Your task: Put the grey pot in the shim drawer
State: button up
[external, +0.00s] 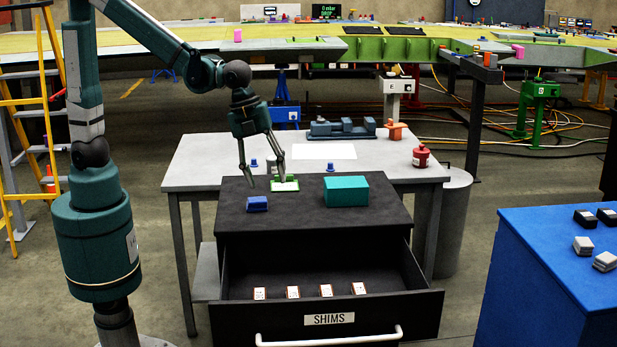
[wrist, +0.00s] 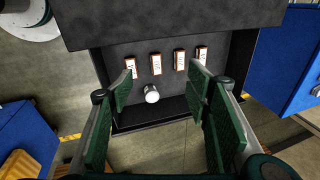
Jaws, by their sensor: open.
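The grey pot (wrist: 151,93) is a small pale cylinder in the wrist view. It appears inside the open shim drawer, near the drawer's front wall, between my fingers in the picture. I cannot tell if it stands upright or leans. In the external view it does not show; the drawer front hides that part. The shim drawer (external: 328,319) is pulled out, with a SHIMS label and a pale handle.
Several white-and-orange shims (external: 293,292) lie in a row in the drawer. A blue bench (external: 560,260) stands at right.

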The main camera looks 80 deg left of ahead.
jog(key=s+a+r+n+t, duration=0.2)
jog(key=s+a+r+n, duration=0.1)
jog(key=s+a+n, duration=0.6)
jog(key=s+a+r+n+t+y, duration=0.1)
jog(key=s+a+r+n+t, duration=0.1)
jog(key=s+a+n, duration=0.8)
jog(key=a+r, duration=0.1)
jog(key=a, duration=0.3)
jog(key=shift+r, duration=0.25)
